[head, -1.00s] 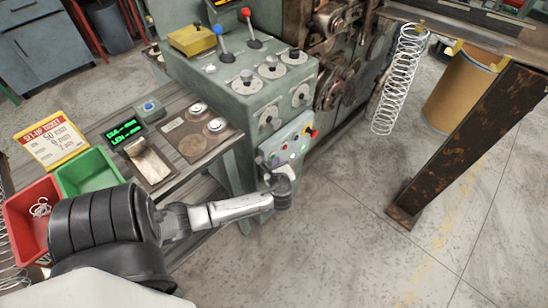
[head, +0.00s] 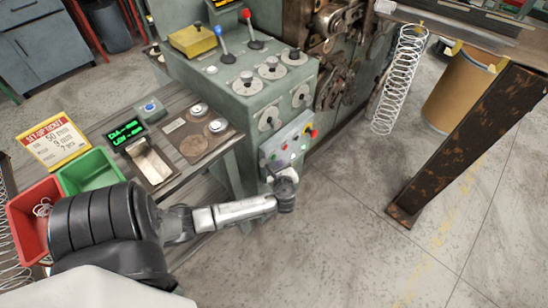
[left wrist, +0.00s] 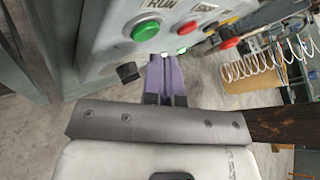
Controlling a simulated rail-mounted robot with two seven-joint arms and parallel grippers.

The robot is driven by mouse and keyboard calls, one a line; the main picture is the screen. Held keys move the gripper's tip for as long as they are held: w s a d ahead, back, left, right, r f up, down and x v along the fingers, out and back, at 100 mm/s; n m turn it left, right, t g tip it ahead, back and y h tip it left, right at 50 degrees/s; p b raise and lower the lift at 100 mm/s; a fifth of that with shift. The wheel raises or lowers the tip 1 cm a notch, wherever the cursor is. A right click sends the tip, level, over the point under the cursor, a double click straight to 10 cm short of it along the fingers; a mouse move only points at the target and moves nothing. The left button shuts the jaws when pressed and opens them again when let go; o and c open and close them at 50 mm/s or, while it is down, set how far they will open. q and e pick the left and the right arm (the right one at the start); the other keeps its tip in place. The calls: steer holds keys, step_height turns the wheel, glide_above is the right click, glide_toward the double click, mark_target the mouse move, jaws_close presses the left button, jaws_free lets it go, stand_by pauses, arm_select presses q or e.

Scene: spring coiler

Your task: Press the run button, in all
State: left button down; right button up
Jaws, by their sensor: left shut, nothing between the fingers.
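The control panel (head: 293,140) is on the front of the grey-green machine. In the left wrist view the green run button (left wrist: 146,30) sits on the panel (left wrist: 105,40), under a partly cut-off "RUN" label (left wrist: 162,4). My left gripper (left wrist: 165,60) is shut and empty, its purple fingers pointing toward the panel's lower edge. The fingertips appear below and right of the green button, apart from it in the picture. In the head view my left gripper (head: 287,176) is in front of the panel's lower part, its fingers mostly hidden by my wrist. My right gripper is not in view.
A red button (left wrist: 187,29) is beside the green one, and a black knob (left wrist: 128,72) is below left. A bench with a green display (head: 128,132) and red bin (head: 27,215) stands left. A rusty post (head: 465,145) stands right; the floor between is clear.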

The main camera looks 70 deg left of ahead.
arm_select(q)
steer(key=shift+d, duration=0.1)
steer(key=d, duration=0.1)
steer(key=w+d+p, duration=0.1)
steer(key=d, duration=0.1)
steer(key=w+d, duration=0.1)
steer(key=shift+d, duration=0.25)
stand_by(0.3)
stand_by(0.7)
